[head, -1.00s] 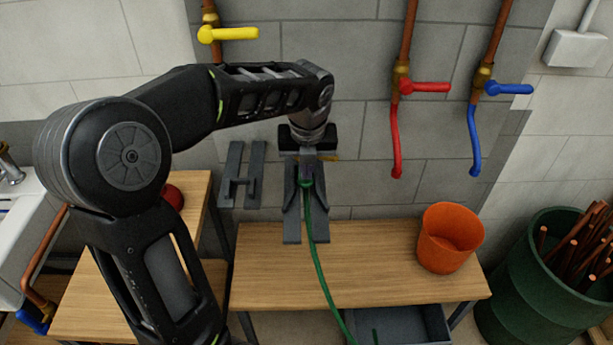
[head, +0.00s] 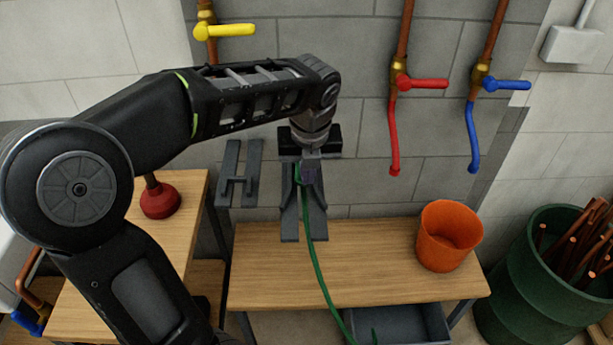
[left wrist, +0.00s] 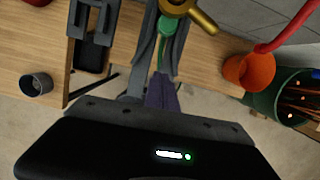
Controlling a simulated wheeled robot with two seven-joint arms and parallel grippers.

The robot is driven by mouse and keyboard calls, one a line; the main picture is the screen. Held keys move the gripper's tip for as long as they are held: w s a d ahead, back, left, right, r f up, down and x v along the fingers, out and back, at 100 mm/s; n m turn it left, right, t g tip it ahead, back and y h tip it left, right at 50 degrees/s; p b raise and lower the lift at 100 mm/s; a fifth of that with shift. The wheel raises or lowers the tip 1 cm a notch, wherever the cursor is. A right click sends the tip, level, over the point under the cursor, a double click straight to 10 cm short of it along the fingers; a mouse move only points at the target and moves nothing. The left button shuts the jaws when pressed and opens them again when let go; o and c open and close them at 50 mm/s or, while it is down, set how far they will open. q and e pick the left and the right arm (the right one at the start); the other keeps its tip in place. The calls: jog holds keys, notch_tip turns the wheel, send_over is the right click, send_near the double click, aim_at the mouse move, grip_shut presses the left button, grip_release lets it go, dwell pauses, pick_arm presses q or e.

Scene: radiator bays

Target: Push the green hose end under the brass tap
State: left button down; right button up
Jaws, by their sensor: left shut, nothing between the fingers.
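The green hose (head: 318,262) rises over the bench to a grey wall bracket (head: 290,222). Its green end (left wrist: 165,25) shows in the left wrist view, in the bracket's channel, close to the brass tap (left wrist: 203,21). I cannot tell whether they touch. In the head view the brass tap is hidden behind my wrist and gripper. My left gripper (head: 309,174) is shut and empty, pointing down in front of the bracket, just right of the hose's upper part. Its purple-grey fingers (left wrist: 161,94) also show in the left wrist view. My right gripper is out of view.
An orange bucket (head: 447,236) stands on the wooden bench (head: 345,265), right of the bracket. Red (head: 394,140) and blue (head: 472,140) spouts hang from the wall. An empty grey bracket (head: 238,175) is to the left. A red plunger (head: 160,200) stands on the left bench.

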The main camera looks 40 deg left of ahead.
pick_arm(q)
jog(key=w+a+f+p, duration=0.2)
jog(key=w+a+f, duration=0.2)
jog(key=f, duration=0.5)
jog(key=shift+w+f, duration=0.15)
jog(key=shift+w, duration=0.3)
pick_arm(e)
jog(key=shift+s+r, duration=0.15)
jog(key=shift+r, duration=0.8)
